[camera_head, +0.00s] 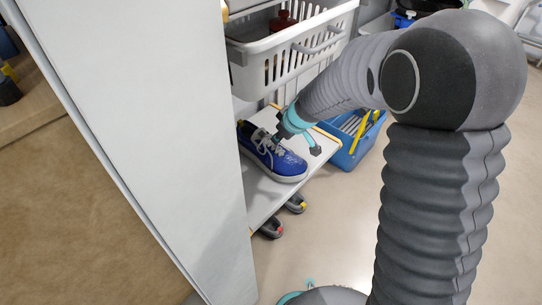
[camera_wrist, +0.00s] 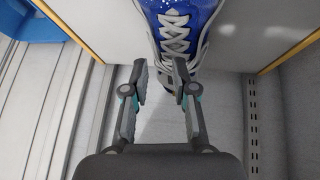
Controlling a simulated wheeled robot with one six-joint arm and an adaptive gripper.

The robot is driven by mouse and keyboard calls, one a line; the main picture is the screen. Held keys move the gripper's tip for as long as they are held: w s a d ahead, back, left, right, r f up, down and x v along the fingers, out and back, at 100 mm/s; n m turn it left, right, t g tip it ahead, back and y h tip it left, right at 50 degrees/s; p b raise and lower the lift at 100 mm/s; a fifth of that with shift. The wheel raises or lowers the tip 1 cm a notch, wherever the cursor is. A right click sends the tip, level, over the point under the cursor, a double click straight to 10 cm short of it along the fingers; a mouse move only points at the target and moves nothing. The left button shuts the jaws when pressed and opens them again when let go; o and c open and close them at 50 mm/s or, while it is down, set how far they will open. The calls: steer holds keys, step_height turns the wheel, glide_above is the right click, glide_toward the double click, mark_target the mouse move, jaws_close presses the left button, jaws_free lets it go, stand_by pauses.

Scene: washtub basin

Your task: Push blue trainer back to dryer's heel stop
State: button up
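The blue trainer (camera_head: 283,163) has white laces and a white sole and lies on a pale shelf board (camera_head: 262,200) with wooden edging. Its toe points to the lower right in the head view. In the wrist view the trainer (camera_wrist: 204,12) shows at the top, laces up, partly cut off by the frame. My gripper (camera_wrist: 161,72) is open, with a gap between its fingertips just in front of the laced part; contact cannot be told. In the head view my gripper (camera_head: 300,138) is over the trainer's far side. I cannot make out a heel stop.
A white laundry basket (camera_head: 290,50) hangs above the shelf. A blue crate (camera_head: 352,150) with a yellow item stands on the floor beyond it. Small dark items with red and yellow marks (camera_head: 270,228) lie below. A tall pale panel (camera_head: 150,110) closes off the left.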

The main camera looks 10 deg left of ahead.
steer(key=shift+b+x, duration=0.4)
steer(key=shift+x, duration=3.15)
steer(key=shift+w+d, duration=0.1)
steer(key=shift+w, duration=0.05)
jaws_close()
